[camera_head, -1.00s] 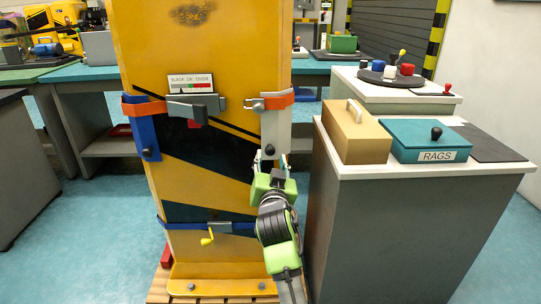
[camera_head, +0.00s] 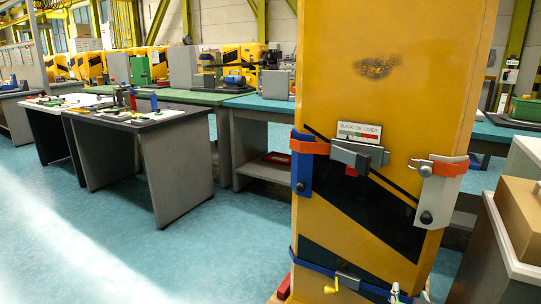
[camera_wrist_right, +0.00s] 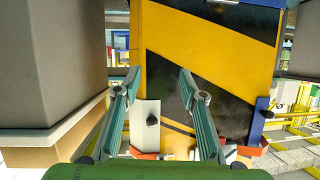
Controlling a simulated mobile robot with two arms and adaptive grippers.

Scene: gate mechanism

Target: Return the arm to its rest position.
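The tall yellow gate panel (camera_head: 375,110) with black stripes stands upright right of centre in the head view. It also fills the upper middle of the right wrist view (camera_wrist_right: 215,45). A grey latch (camera_head: 358,155) sits on its front. A white side plate with an orange band (camera_head: 434,195) is on its right edge. My right gripper (camera_wrist_right: 159,76) is open, with nothing between its two fingers; the panel shows beyond them. My left gripper is not in view.
A grey cabinet with a tan box (camera_head: 520,215) stands close at the right. Dark-topped tables (camera_head: 150,122) with small parts stand at the left. A teal bench (camera_head: 258,105) runs behind the panel. The blue floor (camera_head: 90,245) at the front left is clear.

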